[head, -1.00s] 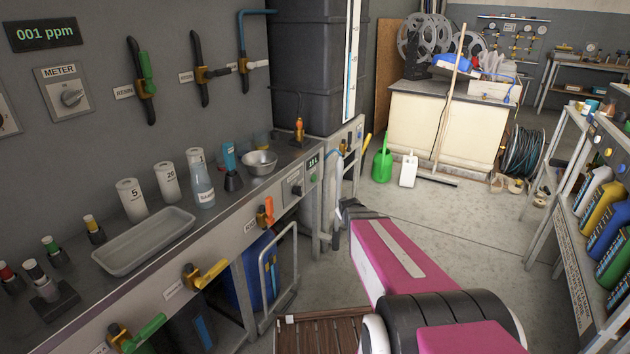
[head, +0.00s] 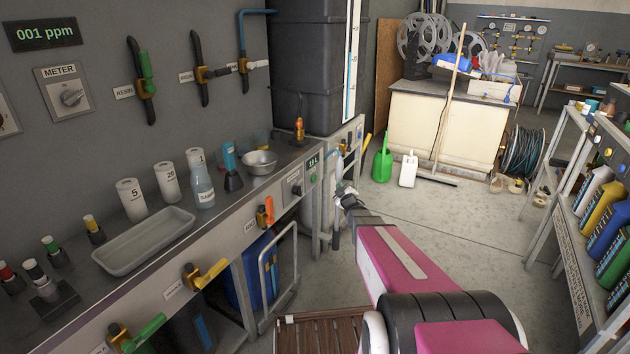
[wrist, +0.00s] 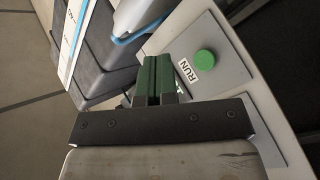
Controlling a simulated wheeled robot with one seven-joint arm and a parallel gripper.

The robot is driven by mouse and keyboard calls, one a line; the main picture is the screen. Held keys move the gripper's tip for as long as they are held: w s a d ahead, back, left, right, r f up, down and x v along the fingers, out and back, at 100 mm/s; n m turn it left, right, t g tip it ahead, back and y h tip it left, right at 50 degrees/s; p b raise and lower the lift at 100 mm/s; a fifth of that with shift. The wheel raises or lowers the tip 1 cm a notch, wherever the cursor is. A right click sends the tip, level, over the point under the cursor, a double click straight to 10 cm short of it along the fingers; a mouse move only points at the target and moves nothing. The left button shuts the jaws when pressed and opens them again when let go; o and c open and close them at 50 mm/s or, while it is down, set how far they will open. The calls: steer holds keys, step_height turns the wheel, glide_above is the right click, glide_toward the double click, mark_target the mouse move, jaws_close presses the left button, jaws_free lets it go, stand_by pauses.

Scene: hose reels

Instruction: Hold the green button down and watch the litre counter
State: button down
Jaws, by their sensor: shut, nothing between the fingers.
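The round green button (wrist: 205,62) is in the wrist view, on a grey panel beside a RUN label (wrist: 188,70). My gripper (wrist: 156,62) is shut and empty, its two dark green fingers pressed together. In that view the fingertips are left of the button and apart from it; nothing covers the button. The litre counter (head: 313,161) is a small display on the bench front with green digits, perhaps 19 L, too small to be sure.
The bench (head: 230,225) runs along the left wall, with valve handles on its front. A large dark tank (head: 305,70) stands beyond it. A green watering can (head: 382,160) and a white canister (head: 408,170) stand on the floor. The middle floor is clear.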

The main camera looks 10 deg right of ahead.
steer(key=w+a, duration=0.5)
steer(key=a, duration=0.2)
stand_by(0.6)
steer(key=shift+w+a, duration=0.15)
steer(key=shift+w, duration=0.05)
stand_by(1.8)
steer(key=shift+w+a, duration=0.15)
steer(key=shift+a, duration=0.1)
steer(key=shift+w+a, duration=0.35)
steer(key=shift+a, duration=0.1)
stand_by(1.5)
steer(key=shift+s+d, duration=0.6)
steer(key=shift+d, duration=0.2)
steer(key=shift+s+d, duration=0.1)
steer(key=shift+s+d, duration=0.7)
steer(key=shift+d, duration=0.3)
steer(key=shift+s+d, duration=0.7)
steer(key=shift+d, duration=0.25)
